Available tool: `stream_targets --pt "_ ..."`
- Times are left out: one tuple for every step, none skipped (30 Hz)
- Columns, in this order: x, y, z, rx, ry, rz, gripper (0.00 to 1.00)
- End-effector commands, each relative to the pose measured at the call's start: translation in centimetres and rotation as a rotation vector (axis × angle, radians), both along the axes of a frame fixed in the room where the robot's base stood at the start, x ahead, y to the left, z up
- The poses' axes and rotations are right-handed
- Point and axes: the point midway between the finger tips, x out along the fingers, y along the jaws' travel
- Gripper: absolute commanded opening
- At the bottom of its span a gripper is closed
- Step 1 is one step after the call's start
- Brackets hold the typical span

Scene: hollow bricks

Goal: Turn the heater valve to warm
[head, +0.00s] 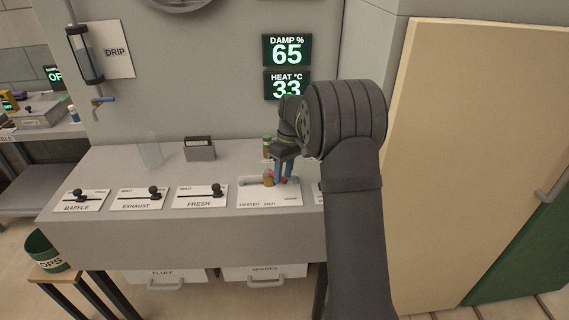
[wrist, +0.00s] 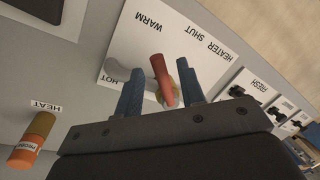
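The heater valve is a red lever (wrist: 161,78) on a brass-coloured hub, on a white panel (head: 258,199) lettered HEATER, SHUT, WARM and HOT. In the wrist view the panel (wrist: 205,45) appears upside down. A grey curved piece lies beside the lever, partly behind my left finger. My gripper (head: 283,179) is down at the panel in the head view, with blue fingers. In the wrist view my gripper (wrist: 160,66) is open, one finger each side of the lever, with gaps showing. Which word the lever points to is unclear.
Slider panels BAFFLE (head: 80,200), EXHAUST (head: 138,198) and FRESH (head: 200,197) lie left of the heater panel. The HEAT display (head: 287,86) reads 33, DAMP (head: 287,51) reads 65. An orange-brown cylinder (wrist: 32,140) stands by a HEAT label. My arm hides the bench's right end.

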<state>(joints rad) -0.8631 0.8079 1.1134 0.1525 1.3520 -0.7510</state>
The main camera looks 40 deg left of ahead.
Motion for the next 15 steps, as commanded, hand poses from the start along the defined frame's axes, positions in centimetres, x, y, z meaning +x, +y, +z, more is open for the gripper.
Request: stream_targets --pt "0.1 0.0 0.4 0.001 -0.001 0.0 0.36" --pt "0.2 0.0 0.7 0.002 -0.002 0.0 0.36" --pt "0.3 0.1 1.1 0.003 -0.002 -0.001 0.36" --pt "0.4 0.1 1.6 0.003 -0.003 -0.001 0.36" --pt "0.5 0.0 2.1 0.003 -0.003 -0.001 0.36" --pt "0.6 0.1 2.9 0.004 -0.003 -0.001 0.36" --pt "0.8 0.1 3.5 0.004 -0.003 -0.001 0.36" --pt "0.9 0.1 4.2 0.004 -0.003 -0.001 0.36" --pt "1.1 0.1 5.2 0.004 -0.004 -0.001 0.36" --pt "1.3 0.0 5.9 0.005 -0.004 -0.001 0.36" --pt "1.4 0.0 6.7 0.005 -0.004 -0.001 0.36" --pt "1.6 0.0 7.7 0.005 -0.004 -0.001 0.36" --pt "1.8 0.0 8.4 0.005 -0.004 -0.001 0.36" --pt "1.9 0.0 9.1 0.004 -0.003 -0.001 0.36" --pt "2.1 0.1 10.1 0.005 -0.004 -0.001 0.36"
